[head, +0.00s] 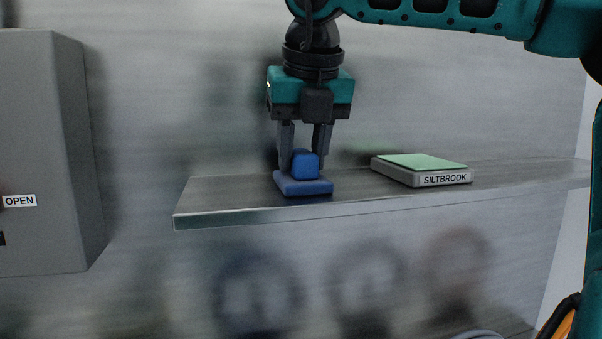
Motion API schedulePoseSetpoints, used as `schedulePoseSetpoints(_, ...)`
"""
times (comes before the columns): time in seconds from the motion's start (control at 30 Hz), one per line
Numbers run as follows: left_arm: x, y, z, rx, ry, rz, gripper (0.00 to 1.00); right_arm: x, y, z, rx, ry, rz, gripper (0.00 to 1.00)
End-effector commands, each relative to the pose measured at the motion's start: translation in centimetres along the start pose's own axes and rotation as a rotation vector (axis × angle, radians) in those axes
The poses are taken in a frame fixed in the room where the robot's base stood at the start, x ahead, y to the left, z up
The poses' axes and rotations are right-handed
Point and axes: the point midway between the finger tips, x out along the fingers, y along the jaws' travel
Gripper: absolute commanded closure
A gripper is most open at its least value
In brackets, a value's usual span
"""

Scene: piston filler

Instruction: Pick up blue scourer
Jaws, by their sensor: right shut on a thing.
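The blue scourer (303,187) is a flat blue pad with a raised block-shaped grip on top. It sits on the metal shelf (225,200), left of the shelf's middle, and appears to rest flat on it. My right gripper (305,160) points straight down over the scourer. Its two fingers are shut on the raised grip, one on each side. My left gripper is not in the head view.
A grey box with a green top, labelled SILTBROOK (445,179), lies on the shelf to the right of the scourer. A grey cabinet (45,120) with an OPEN label stands at the left. The shelf's left end is clear. A metal wall is behind.

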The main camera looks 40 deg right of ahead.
Motion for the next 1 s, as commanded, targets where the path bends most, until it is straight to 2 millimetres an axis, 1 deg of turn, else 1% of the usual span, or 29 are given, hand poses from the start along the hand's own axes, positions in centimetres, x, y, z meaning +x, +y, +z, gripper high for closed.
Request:
schedulePoseSetpoints(0.03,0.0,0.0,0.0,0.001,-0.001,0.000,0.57,0.0,0.0,0.0,0.000,-0.001,0.000,0.88)
schedulePoseSetpoints(0.1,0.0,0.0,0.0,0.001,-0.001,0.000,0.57,-0.1,0.0,0.0,0.000,-0.001,0.000,0.93)
schedulePoseSetpoints(0.37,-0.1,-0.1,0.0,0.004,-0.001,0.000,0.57,-0.2,0.0,0.1,0.000,-0.002,0.000,0.93)
schedulePoseSetpoints(0.47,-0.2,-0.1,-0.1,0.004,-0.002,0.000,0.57,-0.8,0.0,0.4,0.001,-0.002,0.000,0.93)
schedulePoseSetpoints(0.57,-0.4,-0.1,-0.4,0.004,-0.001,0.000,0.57,-1.8,0.0,0.8,0.002,-0.003,0.000,0.93)
schedulePoseSetpoints(0.67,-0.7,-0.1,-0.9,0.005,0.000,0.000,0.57,-3.6,0.0,1.5,0.002,-0.004,0.000,0.93)
schedulePoseSetpoints(0.77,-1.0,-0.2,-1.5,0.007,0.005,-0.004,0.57,-5.9,0.0,2.5,0.002,-0.006,0.000,0.93)
schedulePoseSetpoints(1.0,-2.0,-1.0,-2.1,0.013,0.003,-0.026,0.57,-12.4,0.1,5.2,0.002,-0.004,0.001,0.93)
